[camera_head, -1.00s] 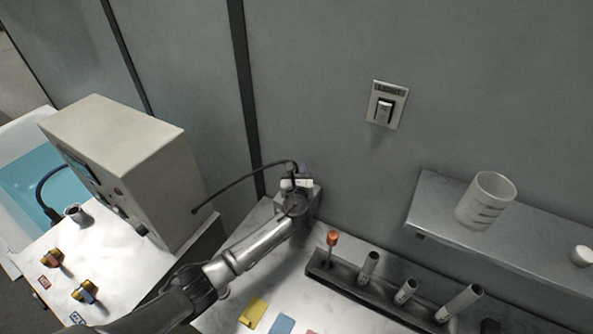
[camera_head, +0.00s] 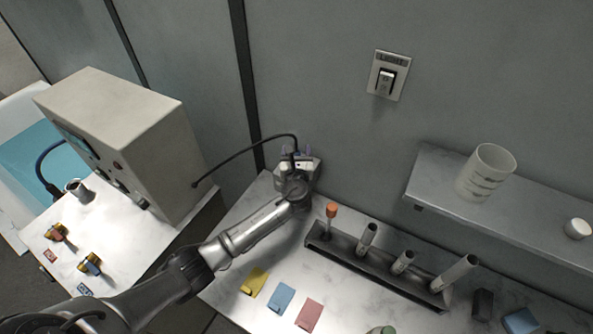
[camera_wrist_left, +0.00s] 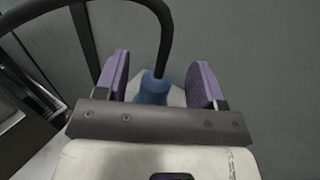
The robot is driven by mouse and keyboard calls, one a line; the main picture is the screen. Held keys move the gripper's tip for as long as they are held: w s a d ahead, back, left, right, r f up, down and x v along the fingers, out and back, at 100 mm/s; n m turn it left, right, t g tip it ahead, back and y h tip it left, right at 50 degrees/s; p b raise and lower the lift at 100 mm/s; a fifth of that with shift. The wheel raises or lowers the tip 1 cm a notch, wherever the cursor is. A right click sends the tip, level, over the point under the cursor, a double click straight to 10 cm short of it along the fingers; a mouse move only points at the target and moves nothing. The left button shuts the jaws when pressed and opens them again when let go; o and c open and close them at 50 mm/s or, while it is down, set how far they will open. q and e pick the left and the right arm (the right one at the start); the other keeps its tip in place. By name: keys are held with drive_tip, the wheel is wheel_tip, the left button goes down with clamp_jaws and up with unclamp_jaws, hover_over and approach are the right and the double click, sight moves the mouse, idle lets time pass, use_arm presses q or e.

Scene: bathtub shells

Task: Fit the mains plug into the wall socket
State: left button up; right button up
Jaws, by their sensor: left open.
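My left gripper (camera_head: 297,153) is at the wall end of the counter, its purple finger pads apart. In the left wrist view the open fingers (camera_wrist_left: 163,80) stand on either side of the blue mains plug (camera_wrist_left: 153,88), with a gap at each side. A black cable (camera_wrist_left: 166,40) rises from the plug. A pale plate or box (camera_wrist_left: 177,98) shows behind the plug, perhaps the wall socket; in the head view a grey box (camera_head: 319,167) shows just behind the gripper. The pads and wrist hide the plug's front, so I cannot tell how deep it sits. My right gripper is out of view.
The cable (camera_head: 240,149) arches from the beige console (camera_head: 110,130) to my left gripper. A dark rack (camera_head: 375,268) with tubes stands right of my forearm. A shelf (camera_head: 425,180) with a cup (camera_head: 485,172) juts from the wall. Coloured cards (camera_head: 281,298) lie in front.

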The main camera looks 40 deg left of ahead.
use_arm(q)
drive_tip(key=v, duration=1)
drive_tip(key=shift+s, duration=0.2)
drive_tip(key=shift+d, duration=0.1)
